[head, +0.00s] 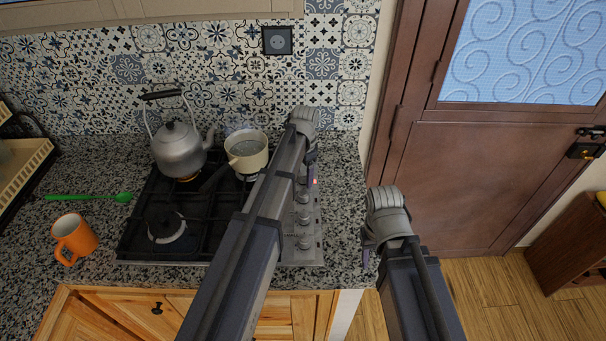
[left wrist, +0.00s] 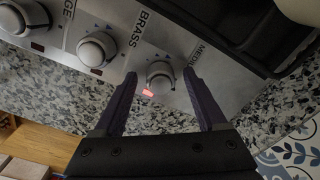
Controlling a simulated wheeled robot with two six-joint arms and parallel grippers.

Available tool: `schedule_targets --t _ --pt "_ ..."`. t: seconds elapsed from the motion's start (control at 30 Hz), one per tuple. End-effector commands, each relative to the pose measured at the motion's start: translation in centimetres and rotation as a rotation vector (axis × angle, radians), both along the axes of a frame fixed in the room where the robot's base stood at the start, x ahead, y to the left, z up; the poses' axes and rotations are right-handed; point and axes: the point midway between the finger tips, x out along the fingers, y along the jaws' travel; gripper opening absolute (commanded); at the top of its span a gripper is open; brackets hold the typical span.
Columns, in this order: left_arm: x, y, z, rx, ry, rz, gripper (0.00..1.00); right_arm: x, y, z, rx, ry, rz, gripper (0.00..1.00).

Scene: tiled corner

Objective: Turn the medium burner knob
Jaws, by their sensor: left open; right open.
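The stove's control panel (head: 305,258) runs along the right side of the hob, with several round silver knobs. My left gripper (head: 310,170) is at the panel's far end. In the left wrist view, its open fingers (left wrist: 160,82) stand either side of a silver knob (left wrist: 159,74), apparently not touching it. A red light glows beside this knob. A partly hidden "MEDI…" label is on its right, and "BRASS" is on its left. Another knob (left wrist: 97,49) lies further left. My right gripper (head: 367,252) is open, mostly hidden by its wrist, right of the counter.
A kettle (head: 179,152) and a pot (head: 247,153) stand on the hob's back burners, with an orange glow under the kettle. A wooden door (head: 460,175) is at the right.

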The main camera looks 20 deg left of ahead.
Motion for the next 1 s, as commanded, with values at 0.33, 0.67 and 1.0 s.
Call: schedule_targets --t 0.33,0.67,1.0 --pt "-0.1 -0.1 2.6 0.0 0.0 0.0 0.74 0.0 0.0 2.6 0.0 0.0 0.0 0.5" --pt "-0.2 -0.2 6.9 0.0 0.0 0.0 0.74 0.0 0.0 6.9 0.0 0.0 0.001 0.5" --pt "-0.2 -0.2 7.8 0.0 0.0 0.0 0.74 0.0 0.0 7.8 0.0 0.0 0.002 0.5"
